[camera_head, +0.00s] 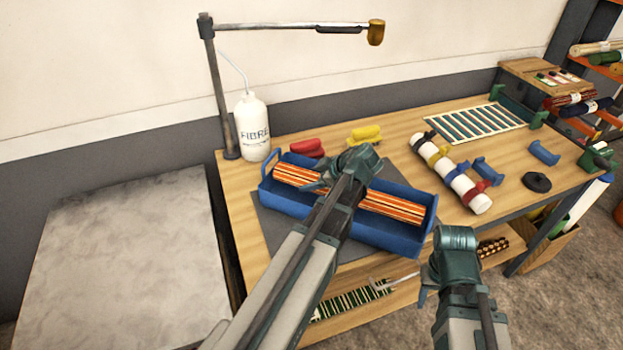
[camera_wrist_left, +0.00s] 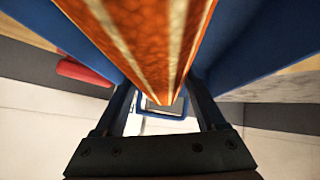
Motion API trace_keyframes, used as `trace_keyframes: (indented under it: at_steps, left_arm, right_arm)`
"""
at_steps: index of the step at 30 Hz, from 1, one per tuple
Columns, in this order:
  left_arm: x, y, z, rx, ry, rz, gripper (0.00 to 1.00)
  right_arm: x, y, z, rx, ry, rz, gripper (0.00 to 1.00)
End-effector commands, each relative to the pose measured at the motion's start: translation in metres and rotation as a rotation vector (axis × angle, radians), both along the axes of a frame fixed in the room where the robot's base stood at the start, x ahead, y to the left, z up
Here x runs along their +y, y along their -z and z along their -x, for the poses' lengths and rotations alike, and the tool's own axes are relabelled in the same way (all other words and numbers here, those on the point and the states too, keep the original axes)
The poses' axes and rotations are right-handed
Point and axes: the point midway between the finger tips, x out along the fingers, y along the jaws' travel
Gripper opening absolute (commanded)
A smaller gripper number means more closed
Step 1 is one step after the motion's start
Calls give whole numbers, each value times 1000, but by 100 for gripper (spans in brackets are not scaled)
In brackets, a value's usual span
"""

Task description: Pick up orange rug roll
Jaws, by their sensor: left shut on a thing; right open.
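The orange rug roll (camera_head: 392,208), striped with pale and dark lines, lies lengthwise in a blue tray (camera_head: 388,236) on the wooden bench. My left gripper (camera_head: 335,180) is over the tray and shut on the roll near its middle; its arm hides part of the roll. In the left wrist view the orange roll (camera_wrist_left: 150,45) runs between the two fingers of the gripper (camera_wrist_left: 160,98), with blue tray walls on both sides. My right gripper (camera_head: 440,268) is open and empty in front of the bench, right of the tray.
A white FIBRE bottle (camera_head: 252,128) and a lamp post (camera_head: 222,95) stand behind the tray. Red (camera_head: 307,148) and yellow (camera_head: 364,134) items lie behind it. A white roll with coloured clamps (camera_head: 460,184) and a black disc (camera_head: 537,182) lie to the right.

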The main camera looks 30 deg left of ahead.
Motion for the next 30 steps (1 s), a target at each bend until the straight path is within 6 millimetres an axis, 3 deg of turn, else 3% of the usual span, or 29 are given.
trace_keyframes:
  at_steps: [1,21,30]
  left_arm:
    - [0,-15,0,0,0,0,0]
    - [0,-120,0,0,0,0,0]
    - [0,-142,0,0,0,0,0]
  right_arm:
    - [0,-15,0,0,0,0,47]
    - [0,-120,0,0,-1,0,47]
    - [0,-142,0,0,-2,0,47]
